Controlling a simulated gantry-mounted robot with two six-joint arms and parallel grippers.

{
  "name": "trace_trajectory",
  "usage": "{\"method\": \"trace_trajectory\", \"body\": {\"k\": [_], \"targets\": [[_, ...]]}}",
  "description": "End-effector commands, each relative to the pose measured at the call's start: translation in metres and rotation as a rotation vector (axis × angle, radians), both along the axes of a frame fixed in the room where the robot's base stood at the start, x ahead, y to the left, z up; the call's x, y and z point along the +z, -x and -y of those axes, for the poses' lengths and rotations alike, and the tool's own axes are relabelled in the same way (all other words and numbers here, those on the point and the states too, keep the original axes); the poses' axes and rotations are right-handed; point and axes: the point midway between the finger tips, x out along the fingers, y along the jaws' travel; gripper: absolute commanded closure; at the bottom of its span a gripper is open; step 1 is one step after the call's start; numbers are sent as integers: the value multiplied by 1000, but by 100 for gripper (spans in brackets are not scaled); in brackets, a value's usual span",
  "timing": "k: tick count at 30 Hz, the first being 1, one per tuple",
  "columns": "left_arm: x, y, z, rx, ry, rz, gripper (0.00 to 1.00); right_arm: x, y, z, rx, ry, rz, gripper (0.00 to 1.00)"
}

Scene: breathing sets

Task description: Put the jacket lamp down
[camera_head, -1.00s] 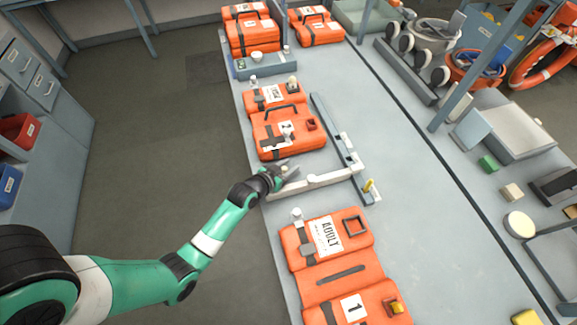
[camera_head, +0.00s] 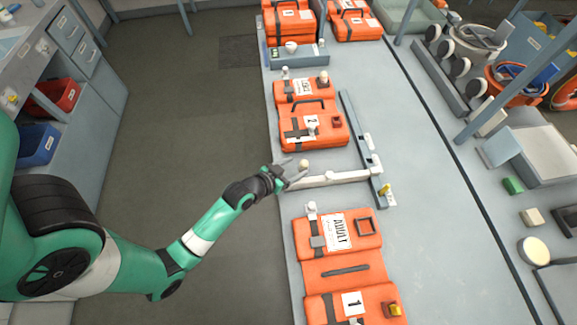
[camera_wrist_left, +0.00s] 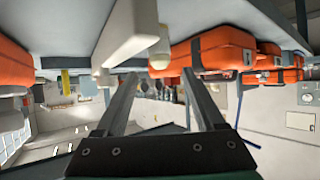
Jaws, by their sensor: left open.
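A small lamp with a cream-coloured bulb (camera_head: 303,164) stands on the grey bench by the left end of a white bar (camera_head: 335,179). My left gripper (camera_head: 296,171) is open and empty, just left of the lamp at the bench's left edge. In the left wrist view, the scene looks upside down. The lamp (camera_wrist_left: 158,48) shows there beyond the two spread fingers (camera_wrist_left: 158,74), apart from them and close to the white bar (camera_wrist_left: 127,32). My right gripper is not in view.
An orange jacket marked 2 (camera_head: 333,130) lies behind the lamp. One marked ADULT (camera_head: 363,240) lies in front, with a similar lamp (camera_head: 312,208) at its corner. A blue-grey rail (camera_head: 352,125) crosses the bar's right end. The bench right of it is clear.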

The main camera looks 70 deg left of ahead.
Motion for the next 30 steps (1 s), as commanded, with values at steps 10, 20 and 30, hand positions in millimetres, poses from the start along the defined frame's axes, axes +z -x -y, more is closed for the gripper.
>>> {"method": "trace_trajectory", "body": {"k": [10, 20, 30], "targets": [[17, 29, 11, 1, -1, 1, 29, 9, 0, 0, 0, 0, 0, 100], [20, 26, 11, -2, -4, 7, 29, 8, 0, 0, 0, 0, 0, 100], [257, -106, 43, -164, -175, 460, 29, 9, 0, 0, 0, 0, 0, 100]]}}
